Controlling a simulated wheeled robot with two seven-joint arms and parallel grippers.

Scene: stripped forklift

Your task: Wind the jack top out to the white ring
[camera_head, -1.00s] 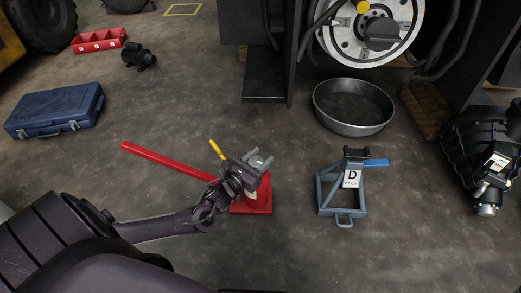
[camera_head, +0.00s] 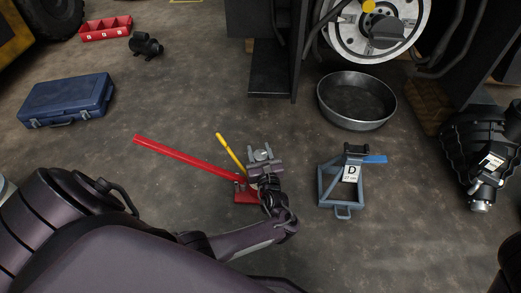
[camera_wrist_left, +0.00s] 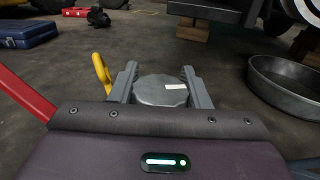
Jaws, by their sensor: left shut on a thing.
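The red jack (camera_head: 243,192) stands on the floor with a long red handle (camera_head: 185,156) sloping up to the left and a yellow lever (camera_head: 230,152) beside it. My left gripper (camera_head: 262,156) is shut on the jack top, coming from the near side. In the left wrist view the jack top (camera_wrist_left: 160,92) is a round grey disc with a small pale mark, between the two grey fingers. The yellow lever also shows there (camera_wrist_left: 101,72), left of the fingers. The white ring cannot be made out; the gripper hides the jack below its top. My right gripper is not in view.
A blue-grey jack stand (camera_head: 340,190) marked D is just right of the jack. A metal pan (camera_head: 356,101) lies behind it. A blue case (camera_head: 66,100) and red bin (camera_head: 105,29) are at the left. The floor between case and jack is clear.

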